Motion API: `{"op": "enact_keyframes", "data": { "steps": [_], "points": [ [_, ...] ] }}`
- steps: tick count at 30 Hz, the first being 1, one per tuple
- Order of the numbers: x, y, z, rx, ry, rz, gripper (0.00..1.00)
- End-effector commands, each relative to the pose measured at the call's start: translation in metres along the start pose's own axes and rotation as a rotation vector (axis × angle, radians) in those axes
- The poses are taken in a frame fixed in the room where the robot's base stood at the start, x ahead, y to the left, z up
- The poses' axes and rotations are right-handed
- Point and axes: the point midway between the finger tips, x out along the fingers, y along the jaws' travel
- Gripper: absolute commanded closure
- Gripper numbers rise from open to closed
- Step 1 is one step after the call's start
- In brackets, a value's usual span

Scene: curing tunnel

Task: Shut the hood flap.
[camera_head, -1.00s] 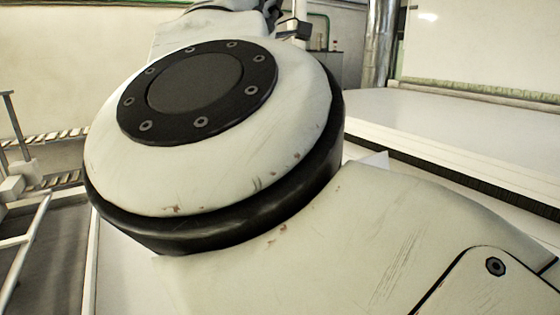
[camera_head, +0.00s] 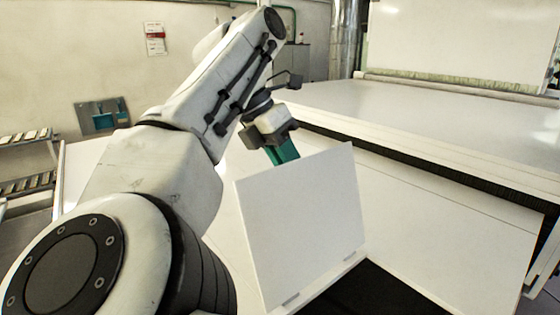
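The hood flap (camera_head: 300,228) is a plain white panel in the middle of the head view. It stands raised, tilted off the vertical, with its lower edge along a white rim that carries small hinge-like pieces. A dark opening (camera_head: 395,290) shows at its lower right. My gripper (camera_head: 283,153), with teal fingers, points down just behind the flap's upper left edge. The flap hides the fingertips' lower end, so I cannot tell whether they touch it or how far apart they are. No held object shows.
A wide white surface (camera_head: 430,115) with a dark brush-like edge lies at the right. A shiny metal duct (camera_head: 343,40) stands at the back. A slatted rack (camera_head: 27,165) is at the left. A teal holder (camera_head: 102,116) hangs on the wall.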

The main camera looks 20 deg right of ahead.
Motion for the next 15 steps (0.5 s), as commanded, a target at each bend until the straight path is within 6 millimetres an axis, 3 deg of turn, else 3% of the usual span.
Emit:
{"op": "enact_keyframes", "data": {
  "steps": [5,12,15],
  "points": [
    [0.0000,0.0001,-0.0001,0.000,0.000,0.000,0.79],
    [-0.0003,0.0000,-0.0001,0.000,0.000,0.000,1.00],
    [-0.0004,0.0000,-0.0001,0.000,0.000,0.000,1.00]
  ]
}}
